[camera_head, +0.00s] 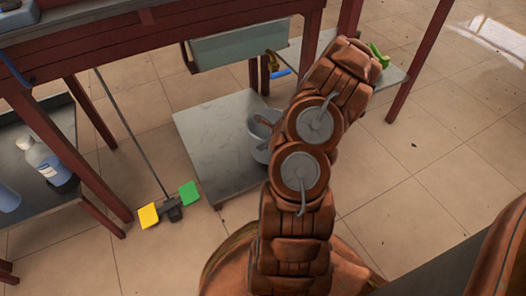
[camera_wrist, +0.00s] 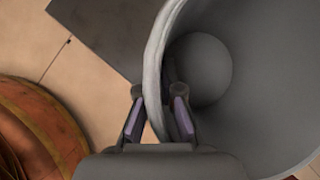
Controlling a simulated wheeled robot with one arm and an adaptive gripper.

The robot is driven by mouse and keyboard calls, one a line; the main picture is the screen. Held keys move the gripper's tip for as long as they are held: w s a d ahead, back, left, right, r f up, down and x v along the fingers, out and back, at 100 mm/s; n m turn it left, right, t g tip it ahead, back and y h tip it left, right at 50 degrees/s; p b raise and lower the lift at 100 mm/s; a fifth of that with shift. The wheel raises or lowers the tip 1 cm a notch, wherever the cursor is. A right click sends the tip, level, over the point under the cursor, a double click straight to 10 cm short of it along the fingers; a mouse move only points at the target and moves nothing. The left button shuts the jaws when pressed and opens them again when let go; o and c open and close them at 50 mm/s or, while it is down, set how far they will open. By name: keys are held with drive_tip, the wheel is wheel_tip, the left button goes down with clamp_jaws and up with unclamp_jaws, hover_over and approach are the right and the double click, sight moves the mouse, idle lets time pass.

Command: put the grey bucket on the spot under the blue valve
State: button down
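The grey bucket (camera_head: 256,131) stands on a grey slab (camera_head: 215,150) in the head view, partly hidden behind my arm. In the wrist view the bucket (camera_wrist: 250,70) fills the right side, and I look down into it. My gripper (camera_wrist: 158,91) has its two fingers apart, one on each side of the bucket's rim, with the wall between them. A gap seems to show beside the wall, so it looks open. A blue valve handle (camera_head: 281,73) shows by a brass tap above the slab's back right edge. The floor directly under it is partly hidden.
A green handle (camera_head: 379,56) shows behind my arm. A red frame (camera_head: 200,35) with a pale trough (camera_head: 238,45) stands over the slab. Bottles (camera_head: 46,163) stand on a low shelf.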

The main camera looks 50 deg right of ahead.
sight(260, 152)
wheel_tip(260, 152, down, 4)
drive_tip(key=shift+r+b, duration=0.25)
drive_tip(key=shift+b, duration=0.6)
drive_tip(key=shift+r, duration=0.1)
drive_tip(key=c, duration=1.3)
unclamp_jaws()
